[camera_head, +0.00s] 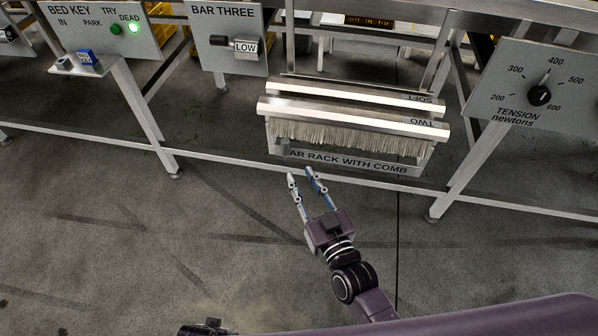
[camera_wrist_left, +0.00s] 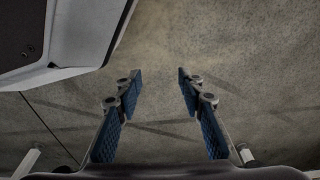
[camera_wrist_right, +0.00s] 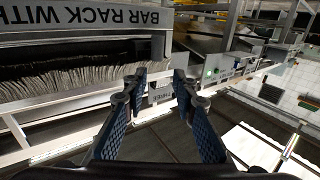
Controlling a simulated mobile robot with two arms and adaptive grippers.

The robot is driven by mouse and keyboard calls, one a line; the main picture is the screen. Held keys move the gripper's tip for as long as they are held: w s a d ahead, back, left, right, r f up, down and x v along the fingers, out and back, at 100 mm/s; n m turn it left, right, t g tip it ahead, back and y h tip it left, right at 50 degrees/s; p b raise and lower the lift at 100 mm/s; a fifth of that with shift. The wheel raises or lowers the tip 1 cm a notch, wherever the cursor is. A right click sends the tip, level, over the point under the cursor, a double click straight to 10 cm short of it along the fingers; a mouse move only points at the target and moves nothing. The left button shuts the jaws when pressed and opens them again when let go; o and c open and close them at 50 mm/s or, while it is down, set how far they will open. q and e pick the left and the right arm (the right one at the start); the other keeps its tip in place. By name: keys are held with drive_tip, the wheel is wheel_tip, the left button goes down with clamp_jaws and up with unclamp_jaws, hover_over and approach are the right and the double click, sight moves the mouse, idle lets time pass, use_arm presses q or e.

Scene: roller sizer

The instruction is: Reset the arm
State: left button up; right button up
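My right gripper (camera_head: 302,176) is in front of the bar rack with comb (camera_head: 350,161), apart from it and over the floor. Its two fingers stand apart with nothing between them, as the right wrist view (camera_wrist_right: 159,80) also shows. My left gripper (camera_wrist_left: 159,80) shows in the left wrist view, open and empty above bare floor. I cannot make out the left gripper in the head view.
The rack holds two bars, marked TWO (camera_head: 350,117) and SOFT (camera_head: 350,95). Left are the BAR THREE panel (camera_head: 228,15) and bed key panel (camera_head: 90,35); right is the tension dial (camera_head: 540,95). The front floor (camera_head: 120,250) is clear. A pale body (camera_wrist_left: 60,35) is near my left gripper.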

idle(0.5)
